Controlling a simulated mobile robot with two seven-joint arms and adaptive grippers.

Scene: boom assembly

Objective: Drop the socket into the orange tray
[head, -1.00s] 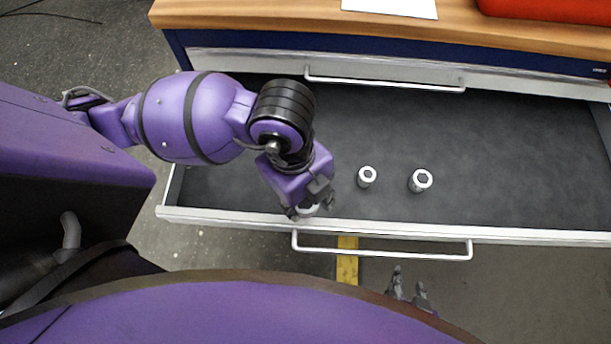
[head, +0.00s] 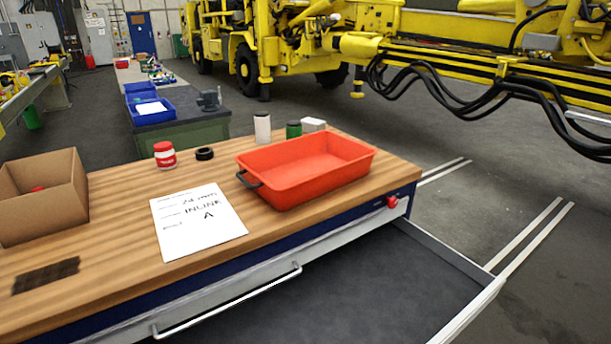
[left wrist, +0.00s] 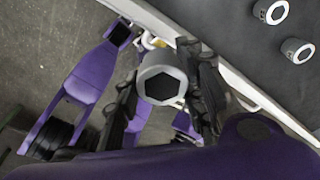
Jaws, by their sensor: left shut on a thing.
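The left wrist view shows a silver-white socket (left wrist: 155,68) with a dark hexagonal opening. My left gripper (left wrist: 163,82) is shut on it, one dark finger on each side. It is held near the light edge of the open drawer. The orange-red tray (head: 318,188) stands on the wooden bench top in the head view, at its right end, and looks empty. Neither gripper shows in the head view now.
Two other sockets (left wrist: 272,12) (left wrist: 297,50) stand in the dark drawer (head: 375,290). The bench top (head: 115,205) also holds a paper sheet (head: 197,222), a cardboard box (head: 60,215), a red-white jar (head: 165,154), a black ring (head: 204,153) and small containers behind the tray.

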